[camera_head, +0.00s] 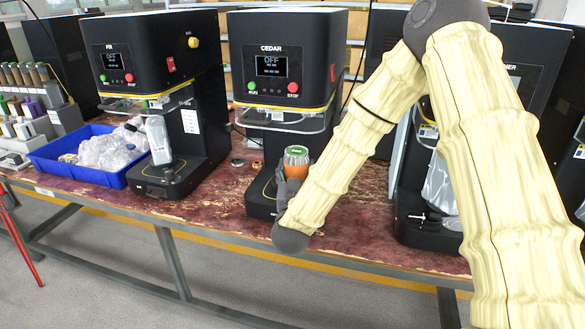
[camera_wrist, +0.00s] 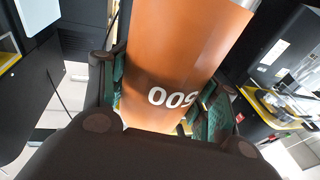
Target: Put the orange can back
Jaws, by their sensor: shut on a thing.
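In the head view my gripper (camera_head: 288,190) is mostly hidden behind my forearm and wrist. I cannot tell whether the can's base touches the black base of the CEDAR machine (camera_head: 259,196).
A machine labelled FIR (camera_head: 125,70) stands left, with a clear container (camera_head: 158,140) on its base. A blue tray (camera_head: 100,178) of clear items lies further left. Small rings (camera_head: 257,165) lie on the red table (camera_head: 220,205). My arm covers much of the right.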

